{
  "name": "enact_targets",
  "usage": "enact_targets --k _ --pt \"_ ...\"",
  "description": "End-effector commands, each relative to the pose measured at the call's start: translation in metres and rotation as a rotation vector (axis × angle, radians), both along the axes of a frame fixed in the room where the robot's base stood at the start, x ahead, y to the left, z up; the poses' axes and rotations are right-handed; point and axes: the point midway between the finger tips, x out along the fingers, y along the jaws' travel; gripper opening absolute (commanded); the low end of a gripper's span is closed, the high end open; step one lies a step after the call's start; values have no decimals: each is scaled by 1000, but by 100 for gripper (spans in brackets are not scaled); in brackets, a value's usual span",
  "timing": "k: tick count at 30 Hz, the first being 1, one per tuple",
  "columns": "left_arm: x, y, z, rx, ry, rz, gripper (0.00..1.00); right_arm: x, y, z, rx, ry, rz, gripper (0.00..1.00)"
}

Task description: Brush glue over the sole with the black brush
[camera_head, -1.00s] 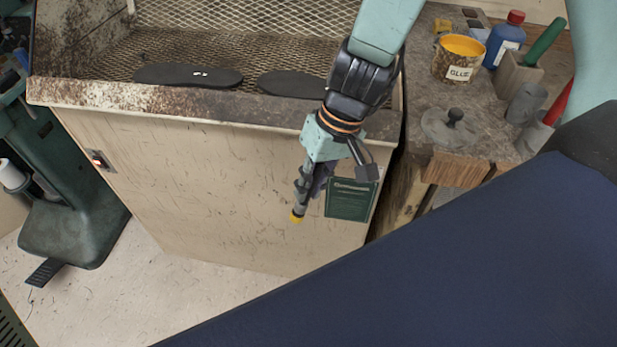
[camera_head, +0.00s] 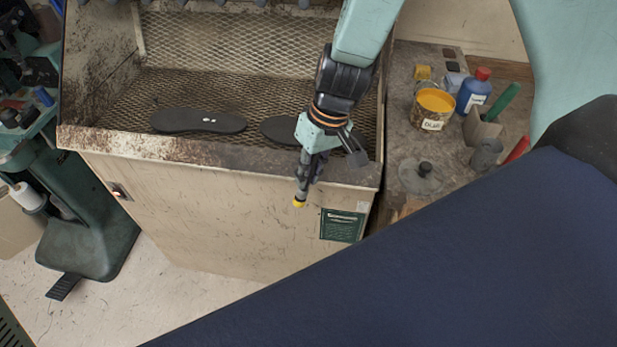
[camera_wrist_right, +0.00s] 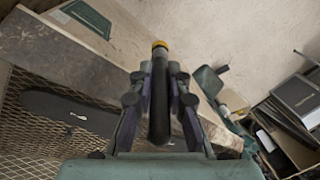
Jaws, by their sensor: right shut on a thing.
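My right gripper (camera_head: 308,172) is shut on a slim dark rod with a yellow tip, which looks like the black brush (camera_head: 301,190). The brush points downward in front of the booth's front panel, and its bristles cannot be made out. In the right wrist view, the brush (camera_wrist_right: 159,100) stands between the two fingers. A black sole (camera_head: 185,121) with small white marks lies on the mesh; it also shows in the wrist view (camera_wrist_right: 60,106). A second dark sole (camera_head: 276,130) is partly hidden behind the gripper. The glue tin (camera_head: 433,122) stands open on the side bench. My left gripper is out of view.
The booth's raised front edge (camera_head: 230,158) lies between the brush and the soles. On the bench (camera_head: 405,140) are a blue bottle (camera_head: 472,95), a round lid with a knob (camera_head: 420,177) and a holder with green and red handles. A green machine (camera_head: 90,235) stands at left.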

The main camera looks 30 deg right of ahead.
Motion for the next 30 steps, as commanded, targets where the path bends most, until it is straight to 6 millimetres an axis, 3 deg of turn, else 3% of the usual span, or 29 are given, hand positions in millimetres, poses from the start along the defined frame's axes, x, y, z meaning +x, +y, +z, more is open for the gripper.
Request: enact_targets --k 1,3,14,18,30 --pt "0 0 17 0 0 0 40 5 -2 15 -3 -2 3 0" --pt "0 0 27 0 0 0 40 12 -6 23 -10 -6 11 0" --pt "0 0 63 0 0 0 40 51 -25 57 -48 -27 33 0" --pt "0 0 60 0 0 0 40 71 -34 61 -77 -42 24 0" --pt "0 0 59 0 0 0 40 73 -35 60 -114 -59 -11 0"
